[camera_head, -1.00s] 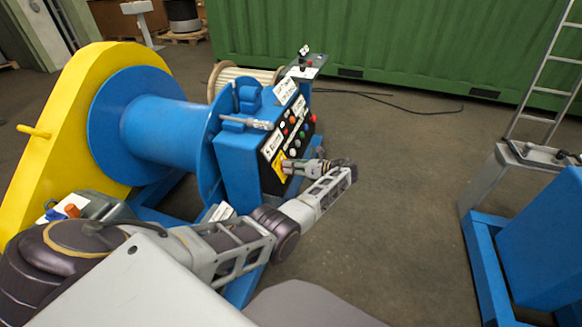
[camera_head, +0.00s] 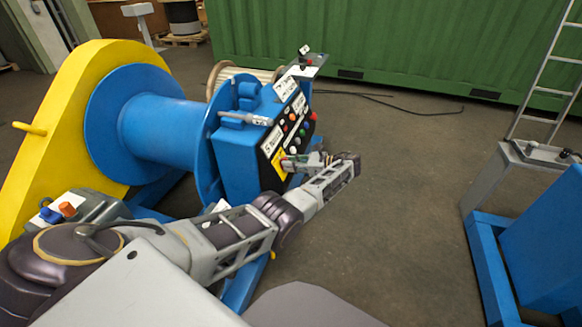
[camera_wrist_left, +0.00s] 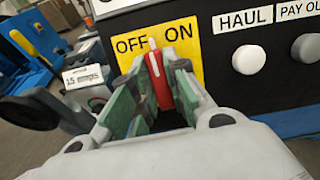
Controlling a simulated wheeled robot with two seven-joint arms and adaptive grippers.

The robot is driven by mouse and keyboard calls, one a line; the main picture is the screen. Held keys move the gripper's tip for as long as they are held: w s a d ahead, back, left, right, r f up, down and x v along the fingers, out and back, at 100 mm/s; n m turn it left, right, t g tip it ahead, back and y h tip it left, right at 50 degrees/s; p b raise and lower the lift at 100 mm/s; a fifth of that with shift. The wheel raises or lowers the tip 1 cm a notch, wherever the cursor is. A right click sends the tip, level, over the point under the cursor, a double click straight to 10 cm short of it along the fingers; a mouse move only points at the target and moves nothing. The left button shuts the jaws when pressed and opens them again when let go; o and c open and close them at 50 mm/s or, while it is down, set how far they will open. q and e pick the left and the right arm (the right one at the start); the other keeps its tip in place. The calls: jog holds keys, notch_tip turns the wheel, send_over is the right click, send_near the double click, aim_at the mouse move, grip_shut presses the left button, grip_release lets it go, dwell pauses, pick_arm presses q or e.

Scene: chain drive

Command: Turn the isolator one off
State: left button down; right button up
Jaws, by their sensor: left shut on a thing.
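A red switch handle (camera_wrist_left: 161,82) with a white tip sits on a yellow plate (camera_wrist_left: 188,60) marked OFF and ON, in the left wrist view. Its tip points up between the two words, leaning slightly toward OFF. My left gripper (camera_wrist_left: 158,95) is shut on the handle, one green-padded finger on each side. In the head view the left gripper (camera_head: 292,163) is at the low front of the blue control box (camera_head: 238,160), over the yellow plate (camera_head: 279,163). No number for this switch is readable. My right gripper is not in view.
A blue drum (camera_head: 160,125) with a yellow guard (camera_head: 45,150) stands left of the box. Open floor (camera_head: 400,200) lies right, before another blue frame (camera_head: 545,240).

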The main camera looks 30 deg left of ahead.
pick_arm(q)
jog(key=shift+f+n, duration=0.1)
jog(key=shift+n, duration=0.2)
jog(key=n+g+b, duration=0.1)
jog(key=n+b, duration=0.1)
jog(key=n, duration=0.2)
jog(key=shift+h+b, duration=0.3)
jog(key=shift+b, duration=0.1)
jog(key=shift+n+g+h+b, duration=0.4)
jog(key=shift+n+g+b, duration=0.25)
jog(key=shift+n, duration=1.55)
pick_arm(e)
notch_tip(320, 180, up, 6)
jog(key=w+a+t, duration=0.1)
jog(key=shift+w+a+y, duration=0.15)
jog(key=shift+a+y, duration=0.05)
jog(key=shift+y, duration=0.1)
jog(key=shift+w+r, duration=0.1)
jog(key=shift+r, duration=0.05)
pick_arm(q)
jog(key=c, duration=1.4)
grip_release()
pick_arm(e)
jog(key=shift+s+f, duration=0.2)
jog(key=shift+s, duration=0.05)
